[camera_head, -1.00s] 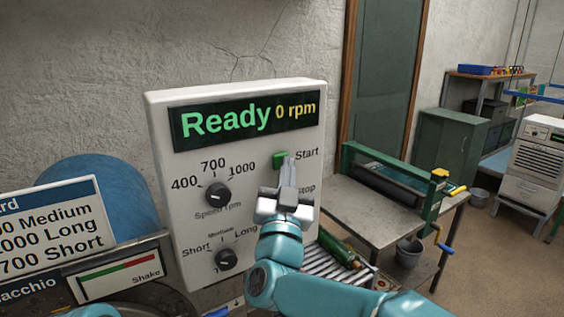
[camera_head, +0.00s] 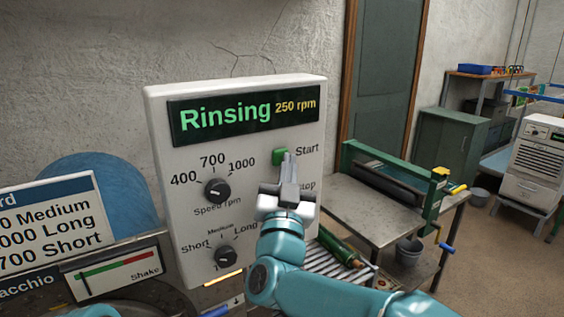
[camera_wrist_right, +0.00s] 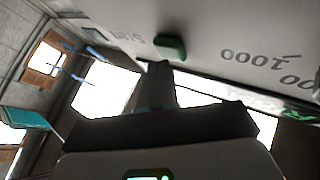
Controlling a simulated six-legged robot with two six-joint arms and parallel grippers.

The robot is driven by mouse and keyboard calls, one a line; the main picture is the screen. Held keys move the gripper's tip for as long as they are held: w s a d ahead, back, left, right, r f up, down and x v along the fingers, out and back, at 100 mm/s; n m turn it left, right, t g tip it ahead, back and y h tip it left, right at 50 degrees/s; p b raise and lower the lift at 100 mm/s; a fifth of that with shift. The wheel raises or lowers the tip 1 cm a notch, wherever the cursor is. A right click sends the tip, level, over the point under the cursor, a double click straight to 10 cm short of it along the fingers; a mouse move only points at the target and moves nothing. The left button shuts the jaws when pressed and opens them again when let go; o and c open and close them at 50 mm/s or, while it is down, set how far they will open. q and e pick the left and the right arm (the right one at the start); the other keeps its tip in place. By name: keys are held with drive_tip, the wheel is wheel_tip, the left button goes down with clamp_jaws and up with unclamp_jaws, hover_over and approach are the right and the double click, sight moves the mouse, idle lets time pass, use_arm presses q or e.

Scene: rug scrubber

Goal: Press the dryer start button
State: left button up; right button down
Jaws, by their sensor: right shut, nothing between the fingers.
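The dryer's white control panel (camera_head: 236,135) stands upright, and its display (camera_head: 243,112) reads "Rinsing 250 rpm". The green start button (camera_head: 279,156) is on the panel's right side, beside the word "Start"; it also shows in the right wrist view (camera_wrist_right: 170,47). My right gripper (camera_head: 289,157) is shut and empty, with its fingertips at the lower right edge of the button. I cannot tell whether they touch it. The gripper hides most of the stop control below. My left gripper is not in view.
The speed knob (camera_head: 217,191) points near 700, and the time knob (camera_head: 227,255) sits below it. A sign with wash settings (camera_head: 52,222) stands at left before a blue drum (camera_head: 103,190). A metal table with a green-framed roller device (camera_head: 362,204) stands at right.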

drive_tip(key=shift+s+d, duration=0.25)
drive_tip(key=shift+s, duration=0.1)
drive_tip(key=s+d+b, duration=0.1)
drive_tip(key=s+b, duration=0.1)
drive_tip(key=s+d+b, duration=0.2)
idle(0.5)
idle(0.4)
